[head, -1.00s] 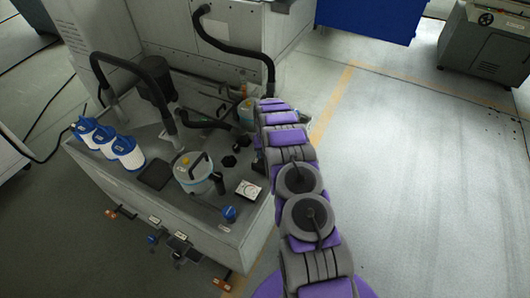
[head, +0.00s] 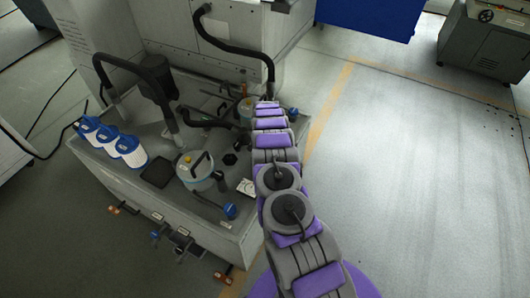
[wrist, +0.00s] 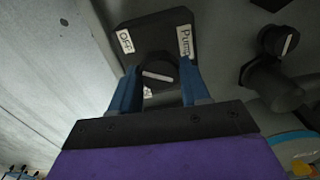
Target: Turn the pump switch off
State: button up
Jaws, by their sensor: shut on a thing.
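In the wrist view, the pump switch (wrist: 157,30) is a black box with a white "OFF" label at its upper left and a white "Pump" label at its upper right. Its round dark knob (wrist: 158,70) has a white pointer line lying nearly level, tilted slightly down to the right. My gripper (wrist: 158,80) has its two blue fingers on either side of the knob and is shut on it. A third white label below the knob is mostly hidden. In the head view my arm hides the gripper and the switch.
A second black knob (wrist: 278,40) and a dark round fitting (wrist: 272,88) stand right of the switch. The head view shows a tank unit with white-and-blue filters (head: 131,151), a lidded canister (head: 197,170) and black hoses (head: 235,48). The floor (head: 410,170) at right is clear.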

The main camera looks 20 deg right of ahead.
dwell(0.4)
jog(key=o, duration=1.1)
jog(key=shift+c, duration=0.2)
jog(key=shift+r, duration=0.1)
notch_tip(320, 180, up, 17)
jog(key=p, duration=0.2)
jog(key=shift+w+r, duration=0.1)
